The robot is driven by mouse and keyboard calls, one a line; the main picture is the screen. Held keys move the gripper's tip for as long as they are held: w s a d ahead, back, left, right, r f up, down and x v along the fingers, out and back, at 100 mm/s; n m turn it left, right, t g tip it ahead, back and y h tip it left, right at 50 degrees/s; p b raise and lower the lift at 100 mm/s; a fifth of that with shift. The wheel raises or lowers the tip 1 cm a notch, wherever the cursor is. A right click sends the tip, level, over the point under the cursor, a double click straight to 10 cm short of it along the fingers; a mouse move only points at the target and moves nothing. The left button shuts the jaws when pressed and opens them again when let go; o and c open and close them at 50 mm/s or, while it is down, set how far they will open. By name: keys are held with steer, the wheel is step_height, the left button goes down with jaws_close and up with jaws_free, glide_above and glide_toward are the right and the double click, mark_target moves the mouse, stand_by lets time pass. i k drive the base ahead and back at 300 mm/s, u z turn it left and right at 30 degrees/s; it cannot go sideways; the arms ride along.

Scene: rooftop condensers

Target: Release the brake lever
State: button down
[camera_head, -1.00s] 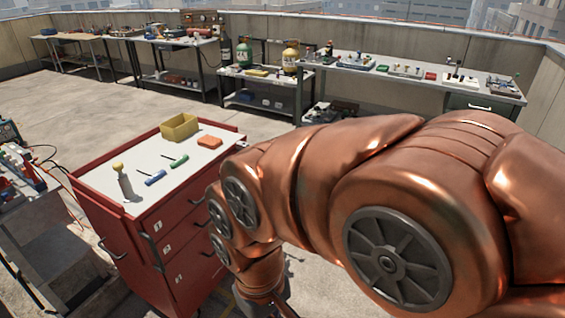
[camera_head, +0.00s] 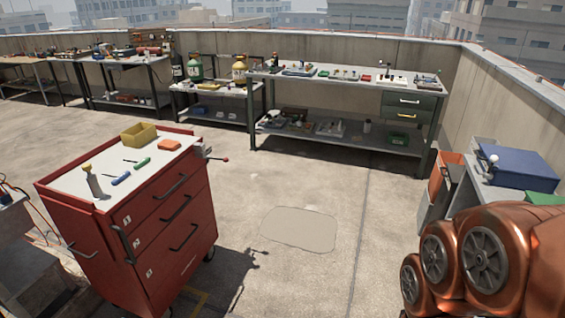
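A small grey fitting with a short rod and red knob (camera_head: 225,160) sticks out from the right top corner of the red tool cart (camera_head: 172,225). It may be the brake lever, but it is too small to be sure or to read its position. A grey upright piece with a yellow top (camera_head: 93,180) stands on the cart's top; I cannot tell what it is. My copper arm fills the lower right corner. My gripper is outside the picture.
A yellow bin (camera_head: 139,135), an orange block (camera_head: 168,145) and blue and green screwdrivers lie on the cart. A long workbench (camera_head: 345,85) stands at the back. A blue case (camera_head: 513,170) sits on a stand at right. The floor between cart and stand is clear.

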mark_target(226, 160)
steer(key=u, duration=0.1)
steer(key=i, duration=0.8)
steer(key=u, duration=0.55)
steer(key=i, duration=0.7)
steer(key=u, duration=0.2)
